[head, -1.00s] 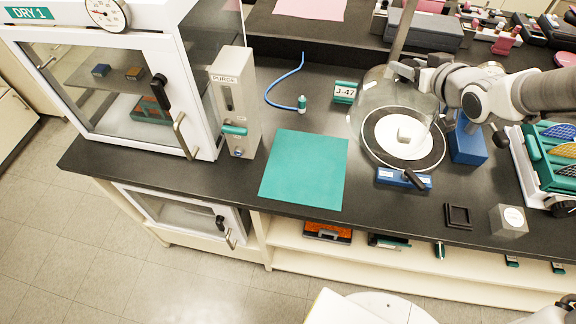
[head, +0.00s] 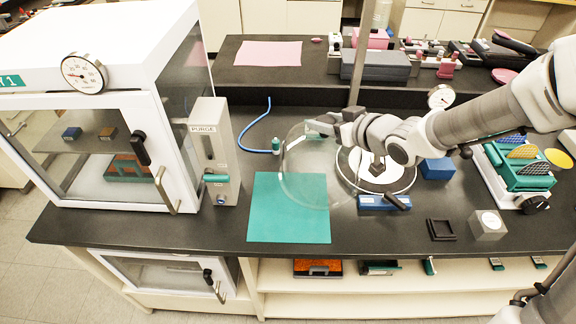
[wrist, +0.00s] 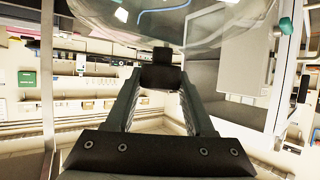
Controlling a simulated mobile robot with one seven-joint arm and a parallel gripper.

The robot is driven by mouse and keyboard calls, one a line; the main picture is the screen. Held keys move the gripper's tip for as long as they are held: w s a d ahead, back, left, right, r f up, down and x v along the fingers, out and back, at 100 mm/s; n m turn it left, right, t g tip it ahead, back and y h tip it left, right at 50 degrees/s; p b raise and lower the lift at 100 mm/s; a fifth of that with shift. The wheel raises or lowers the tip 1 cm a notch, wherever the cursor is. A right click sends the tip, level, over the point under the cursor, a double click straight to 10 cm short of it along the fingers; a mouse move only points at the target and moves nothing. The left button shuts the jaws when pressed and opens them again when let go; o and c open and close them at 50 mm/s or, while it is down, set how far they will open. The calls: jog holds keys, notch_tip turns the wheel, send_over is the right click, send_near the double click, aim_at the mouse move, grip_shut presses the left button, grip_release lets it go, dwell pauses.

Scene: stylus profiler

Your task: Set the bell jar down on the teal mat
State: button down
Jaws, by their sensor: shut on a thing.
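The clear bell jar (head: 306,180) hangs from my gripper (head: 322,124) in the head view. In this view it overlaps the right part of the teal mat (head: 275,215) and the left edge of the round stage. Its height above the bench is hard to tell. The teal mat lies flat and empty on the black bench. In the wrist view my gripper (wrist: 160,75) is shut at the jar's top, and the jar's curved glass (wrist: 150,22) fills the upper middle.
The round black-and-white stage (head: 398,182) with its blue base (head: 380,203) sits right of the mat. The purge box (head: 210,150) and the dry cabinet (head: 100,150) stand left. A blue hose (head: 245,130) lies behind the mat. A small black frame (head: 441,229) is front right.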

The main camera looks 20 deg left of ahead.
aim_at(290, 148)
jog(key=a+f+b, duration=0.1)
jog(key=a, duration=0.1)
jog(key=s+a+f+b, duration=0.1)
jog(key=a+f, duration=0.1)
jog(key=a, duration=0.1)
jog(key=a+f+b, duration=0.1)
jog(key=a, duration=0.1)
jog(key=shift+s+a+f, duration=0.25)
jog(key=shift+a+f, duration=0.15)
jog(key=shift+f+b, duration=0.35)
jog(key=shift+f, duration=1.5)
jog(key=shift+f, duration=0.15)
jog(key=shift+c, duration=1.3)
grip_release()
jog(key=shift+d, duration=0.1)
